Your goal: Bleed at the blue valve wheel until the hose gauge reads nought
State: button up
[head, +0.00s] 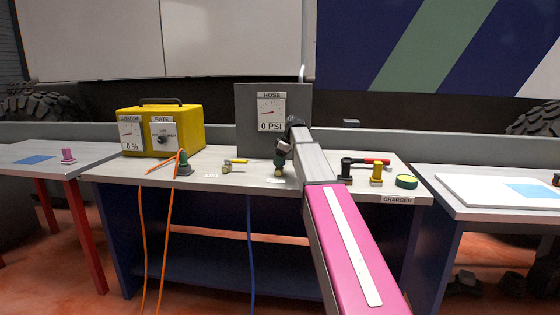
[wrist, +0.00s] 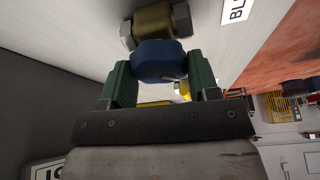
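The hose gauge (head: 271,112) on the grey box reads 0 PSI in the head view. My gripper (head: 281,160) is at the bench below this box. In the wrist view the blue valve wheel (wrist: 159,61) sits between the two green fingers of my gripper (wrist: 161,78), with both fingers against its sides. A brass fitting (wrist: 158,25) is just beyond the wheel. In the head view my gripper and arm hide the wheel.
A yellow charger box (head: 185,128) reads 0 % at the left of the bench (head: 225,185). A green-based plug (head: 184,165) with an orange cable and a yellow-handled valve (head: 236,162) stand left of my gripper.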

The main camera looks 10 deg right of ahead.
dwell(0.3)
jog(key=m+t, duration=0.1)
jog(key=m, duration=0.2)
jog(key=shift+s+h, duration=0.1)
jog(key=shift+h, duration=0.2)
jog(key=m+t+h, duration=0.1)
jog(key=m, duration=0.2)
jog(key=shift+a+m, duration=0.1)
jog(key=shift+m, duration=0.2)
jog(key=m+h, duration=0.1)
jog(key=m, duration=0.2)
jog(key=m+h, duration=0.1)
jog(key=m, duration=0.2)
jog(key=shift+a+t+h, duration=0.1)
jog(key=shift+t+h, duration=0.2)
jog(key=m+h, duration=0.1)
jog(key=m, duration=0.2)
jog(key=m+h, duration=0.1)
jog(key=m, duration=0.2)
jog(key=shift+a+m+g, duration=0.1)
jog(key=shift+m+g, duration=0.2)
jog(key=shift+g, duration=0.1)
jog(key=m+h, duration=0.1)
jog(key=m, duration=0.2)
jog(key=m+g, duration=0.1)
jog(key=m, duration=0.1)
jog(key=shift+m+g+h, duration=0.3)
jog(key=shift+m+h, duration=0.1)
jog(key=o, duration=0.9)
